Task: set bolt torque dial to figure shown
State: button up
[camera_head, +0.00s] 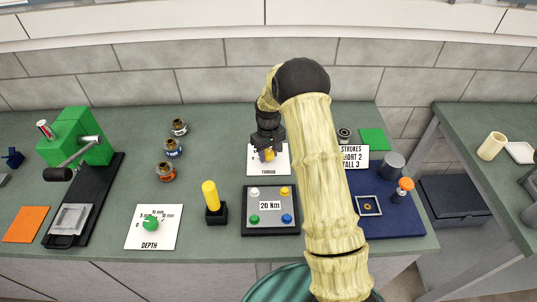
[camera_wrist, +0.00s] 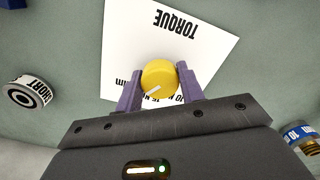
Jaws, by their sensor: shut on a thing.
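The torque dial is a yellow round knob (camera_wrist: 159,79) with a white pointer line, on a white card (camera_wrist: 196,36) marked TORQUE. My gripper (camera_wrist: 160,88) is shut on the knob, with a purple finger on each side. In the wrist view the pointer slants to the lower left of the knob; the card's figures are mostly hidden by my gripper. In the head view my gripper (camera_head: 267,154) comes down over the card (camera_head: 282,167) at the back of the bench. A plate reading 20 Nm (camera_head: 270,206) lies on a dark panel (camera_head: 271,228) in front of the card.
A yellow-handled tool (camera_head: 210,196) stands left of the panel. A DEPTH card (camera_head: 140,238) with a green knob, a green press (camera_head: 77,140) and several small labelled spools are further left. A blue mat (camera_head: 400,226) with parts is at right, partly behind my arm.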

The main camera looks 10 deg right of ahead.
aim_at(268, 152)
jog(key=shift+w+r+m, duration=0.1)
jog(key=shift+m, duration=0.5)
jog(key=o, duration=1)
notch_tip(268, 152, up, 17)
jog(key=b, duration=0.2)
jog(key=shift+r+b, duration=0.15)
jog(key=shift+b, duration=0.2)
jog(key=s+f+m+t, duration=0.1)
jog(key=s, duration=0.8)
jog(key=s+f+m, duration=0.1)
jog(key=s, duration=0.8)
jog(key=s+f+m+t, duration=0.1)
jog(key=s+f, duration=0.1)
jog(key=s, duration=0.7)
jog(key=shift+s+t, duration=0.2)
jog(key=shift+t, duration=0.1)
